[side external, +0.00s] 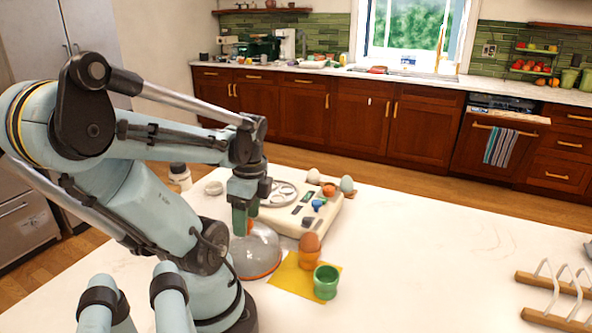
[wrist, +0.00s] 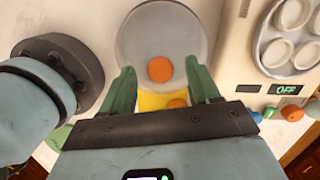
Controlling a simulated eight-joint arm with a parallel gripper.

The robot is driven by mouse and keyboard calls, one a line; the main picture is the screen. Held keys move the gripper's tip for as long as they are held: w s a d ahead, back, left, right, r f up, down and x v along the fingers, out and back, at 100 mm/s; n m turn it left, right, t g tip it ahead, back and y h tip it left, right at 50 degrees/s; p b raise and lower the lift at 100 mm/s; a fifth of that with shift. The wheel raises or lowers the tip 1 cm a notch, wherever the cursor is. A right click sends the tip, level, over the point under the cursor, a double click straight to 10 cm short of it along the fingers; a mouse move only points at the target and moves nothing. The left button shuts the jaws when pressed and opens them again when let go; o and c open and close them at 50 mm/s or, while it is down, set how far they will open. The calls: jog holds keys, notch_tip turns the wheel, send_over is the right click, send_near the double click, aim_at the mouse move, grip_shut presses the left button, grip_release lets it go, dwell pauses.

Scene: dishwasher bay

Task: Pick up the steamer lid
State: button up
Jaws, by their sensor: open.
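The steamer lid (side external: 257,252) is a clear dome with an orange rim, resting on the white counter beside my arm. In the wrist view, the lid (wrist: 142,35) is a greyish disc with a round orange knob (wrist: 160,69) on top. My gripper (side external: 241,222) points down over the lid. In the wrist view, my gripper (wrist: 160,71) is open, with one green finger on each side of the knob and a gap to both. The side view does not clearly show the knob behind the fingers.
A yellow cloth (side external: 283,285), an egg in an orange cup (side external: 309,250) and a green cup (side external: 326,282) are close by. A rack (side external: 562,297) stands far right; the counter between is clear.

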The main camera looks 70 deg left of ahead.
grip_shut()
jog(key=shift+r, duration=0.1)
dwell(0.4)
